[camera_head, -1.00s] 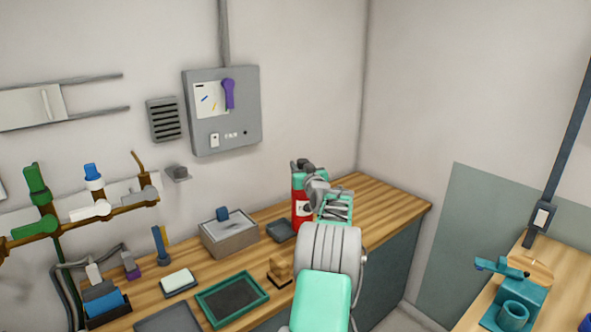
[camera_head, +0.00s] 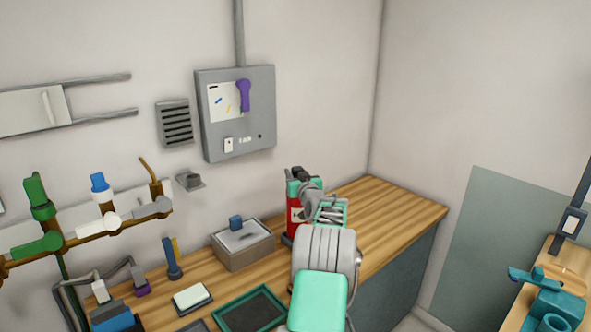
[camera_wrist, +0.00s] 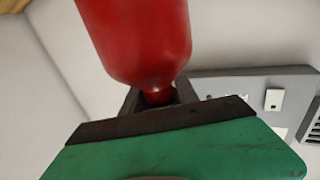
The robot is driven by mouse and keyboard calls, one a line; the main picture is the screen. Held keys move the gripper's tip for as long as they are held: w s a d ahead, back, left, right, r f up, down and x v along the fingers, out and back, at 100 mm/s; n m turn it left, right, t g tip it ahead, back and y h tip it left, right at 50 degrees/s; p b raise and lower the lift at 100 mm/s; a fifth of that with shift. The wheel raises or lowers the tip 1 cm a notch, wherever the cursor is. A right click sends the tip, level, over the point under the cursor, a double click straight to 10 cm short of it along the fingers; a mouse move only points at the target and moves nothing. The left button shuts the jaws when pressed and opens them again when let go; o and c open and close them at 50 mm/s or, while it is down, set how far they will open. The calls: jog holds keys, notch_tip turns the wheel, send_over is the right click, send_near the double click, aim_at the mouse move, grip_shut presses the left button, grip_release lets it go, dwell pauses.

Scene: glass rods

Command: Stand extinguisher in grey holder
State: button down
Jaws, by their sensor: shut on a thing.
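The red extinguisher (camera_head: 296,215) is upright at the end of my arm, over the back of the wooden bench, with a pale label on its front. My gripper (camera_head: 305,187) is shut on it near its top. In the wrist view the extinguisher's red body (camera_wrist: 140,35) narrows to a neck between the dark jaws of my gripper (camera_wrist: 158,98). A dark grey square base (camera_head: 287,240), apparently the grey holder, shows at the extinguisher's lower left, mostly hidden. I cannot tell whether the two touch.
A grey box (camera_head: 243,245) with a blue knob stands left of the extinguisher. A green-rimmed tray (camera_head: 250,312) and a white block (camera_head: 192,298) lie in front. A grey panel (camera_head: 237,112) hangs on the wall behind. The bench's right end (camera_head: 395,205) is clear.

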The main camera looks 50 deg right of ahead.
aim_at(297, 203)
jog(key=shift+f, duration=0.8)
jog(key=shift+s+b, duration=0.1)
jog(key=shift+b, duration=1.25)
dwell(0.5)
jog(key=shift+f+b, duration=0.75)
jog(key=shift+b, duration=0.05)
jog(key=c, duration=1.3)
grip_release()
jog(key=shift+o, duration=0.5)
jog(key=shift+f, duration=0.5)
jog(key=b+v, duration=0.7)
jog(key=v, duration=0.4)
jog(key=shift+r, duration=0.2)
